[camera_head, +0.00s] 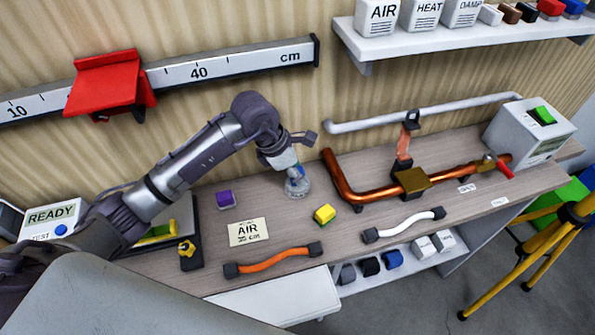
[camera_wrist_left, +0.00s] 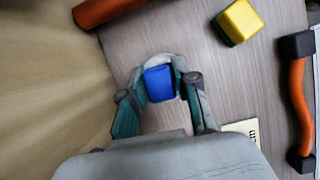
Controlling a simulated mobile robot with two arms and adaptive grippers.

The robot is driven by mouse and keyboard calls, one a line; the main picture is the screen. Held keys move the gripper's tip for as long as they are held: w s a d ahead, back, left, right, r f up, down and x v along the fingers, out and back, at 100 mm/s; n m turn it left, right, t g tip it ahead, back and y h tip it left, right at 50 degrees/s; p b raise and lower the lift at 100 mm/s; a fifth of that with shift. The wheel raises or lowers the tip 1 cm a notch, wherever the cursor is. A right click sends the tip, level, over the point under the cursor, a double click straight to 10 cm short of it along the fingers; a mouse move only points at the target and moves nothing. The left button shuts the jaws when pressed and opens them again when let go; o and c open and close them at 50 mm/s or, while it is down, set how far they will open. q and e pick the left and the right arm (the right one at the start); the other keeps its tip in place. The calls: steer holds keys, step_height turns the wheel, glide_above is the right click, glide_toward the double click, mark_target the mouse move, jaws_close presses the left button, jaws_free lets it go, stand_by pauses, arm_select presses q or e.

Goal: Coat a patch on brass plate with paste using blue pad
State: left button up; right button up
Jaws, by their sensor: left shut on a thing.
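My left gripper (camera_head: 296,175) reaches down to the bench left of the copper pipe. In the left wrist view my left gripper (camera_wrist_left: 161,85) is shut on the blue pad (camera_wrist_left: 159,83), which sits between its fingertips. A pale, round, dish-like thing (camera_head: 298,188) is directly under the gripper; its rim shows around the pad in the left wrist view (camera_wrist_left: 158,61). I cannot tell whether the pad touches paste in it. My right gripper is not in view.
An upright copper-coloured piece (camera_head: 404,143) stands behind the brass plate.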

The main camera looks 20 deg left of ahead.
arm_select(q)
steer(key=shift+f+b, duration=0.3)
stand_by(0.9)
steer(key=shift+s+f, duration=0.1)
steer(key=shift+f, duration=0.05)
stand_by(0.7)
steer(key=shift+r+p, duration=0.55)
steer(key=shift+r, duration=0.65)
steer(key=shift+r+p, duration=1.25)
steer(key=shift+r, duration=1.2)
steer(key=shift+f, duration=0.1)
